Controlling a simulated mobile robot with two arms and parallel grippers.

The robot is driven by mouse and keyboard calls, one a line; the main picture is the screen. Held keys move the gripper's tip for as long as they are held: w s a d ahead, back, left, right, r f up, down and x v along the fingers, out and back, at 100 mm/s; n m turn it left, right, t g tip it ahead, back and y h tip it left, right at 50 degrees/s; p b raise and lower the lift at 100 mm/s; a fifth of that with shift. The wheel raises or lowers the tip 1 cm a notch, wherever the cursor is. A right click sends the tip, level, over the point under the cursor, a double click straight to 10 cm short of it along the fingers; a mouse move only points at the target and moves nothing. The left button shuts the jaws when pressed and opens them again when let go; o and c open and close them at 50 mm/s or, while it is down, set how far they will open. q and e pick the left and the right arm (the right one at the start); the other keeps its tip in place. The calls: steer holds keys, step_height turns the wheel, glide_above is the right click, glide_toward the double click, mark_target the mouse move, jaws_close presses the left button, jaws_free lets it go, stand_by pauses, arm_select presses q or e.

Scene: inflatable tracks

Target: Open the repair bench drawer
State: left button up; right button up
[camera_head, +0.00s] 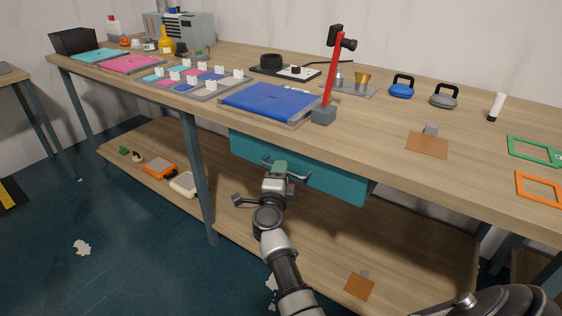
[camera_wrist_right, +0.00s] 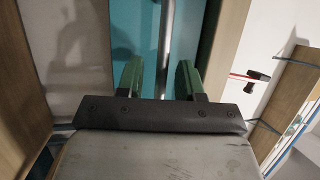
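The repair bench (camera_head: 455,175) has a teal drawer (camera_head: 335,182) hung under its wooden top. A grey metal bar handle (camera_head: 299,178) is on the drawer front. The drawer looks flush under the bench edge. My right gripper (camera_head: 280,165) is at the handle, in front of the drawer. In the right wrist view its green fingers (camera_wrist_right: 160,80) are apart, with the handle bar (camera_wrist_right: 166,45) running between them and the teal drawer front (camera_wrist_right: 126,35) behind. I see no clear grip on the bar. My left gripper is not in view.
A lower shelf (camera_head: 330,240) runs beneath, with an orange box (camera_head: 160,167) at left. A bench leg (camera_head: 198,180) stands left of the drawer. The floor in front is mostly clear.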

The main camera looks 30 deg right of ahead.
steer(key=shift+w+d+r, duration=0.1)
steer(key=shift+w+d, duration=0.35)
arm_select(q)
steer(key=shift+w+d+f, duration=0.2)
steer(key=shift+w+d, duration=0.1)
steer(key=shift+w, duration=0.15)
arm_select(e)
steer(key=shift+s, duration=0.1)
jaws_close()
